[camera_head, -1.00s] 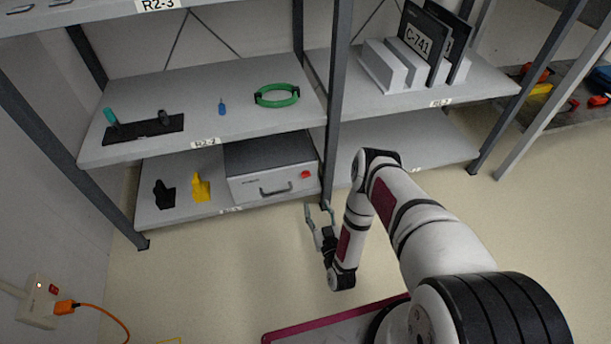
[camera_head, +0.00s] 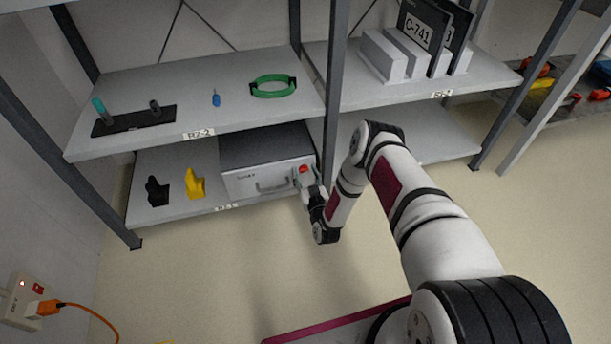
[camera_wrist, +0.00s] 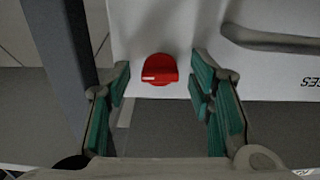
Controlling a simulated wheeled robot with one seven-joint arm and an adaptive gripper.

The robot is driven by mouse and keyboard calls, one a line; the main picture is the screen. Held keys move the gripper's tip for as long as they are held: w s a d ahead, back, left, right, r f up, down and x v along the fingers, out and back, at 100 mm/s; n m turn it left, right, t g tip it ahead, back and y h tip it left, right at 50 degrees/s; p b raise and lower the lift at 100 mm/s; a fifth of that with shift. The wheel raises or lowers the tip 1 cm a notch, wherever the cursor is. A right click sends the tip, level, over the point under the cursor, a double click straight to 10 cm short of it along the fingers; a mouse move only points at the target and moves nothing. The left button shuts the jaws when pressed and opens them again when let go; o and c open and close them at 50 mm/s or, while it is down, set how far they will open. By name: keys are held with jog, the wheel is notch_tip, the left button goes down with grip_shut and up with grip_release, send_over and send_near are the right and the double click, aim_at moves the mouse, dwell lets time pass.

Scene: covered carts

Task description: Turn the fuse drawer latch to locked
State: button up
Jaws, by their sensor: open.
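The fuse drawer (camera_head: 268,160) is a grey box with a white front on the lower shelf. A dark bar handle (camera_head: 272,187) is on its front, and it also shows in the wrist view (camera_wrist: 268,40). The red latch (camera_wrist: 160,69) is a small knob on the drawer front. In the wrist view it lies between the fingertips, a little beyond them, with clear gaps on both sides. My gripper (camera_wrist: 160,92) is open, with green-padded fingers either side of the latch. In the head view my gripper (camera_head: 308,182) is at the drawer's right end and partly covers the latch.
A dark shelf post (camera_head: 329,110) stands just right of the drawer and close to my gripper. A yellow object (camera_head: 195,185) and a black object (camera_head: 157,192) stand left of the drawer. The upper shelf (camera_head: 235,118) overhangs it. Open floor lies in front.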

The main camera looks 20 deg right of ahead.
grip_shut()
jog(key=shift+n, duration=8.7)
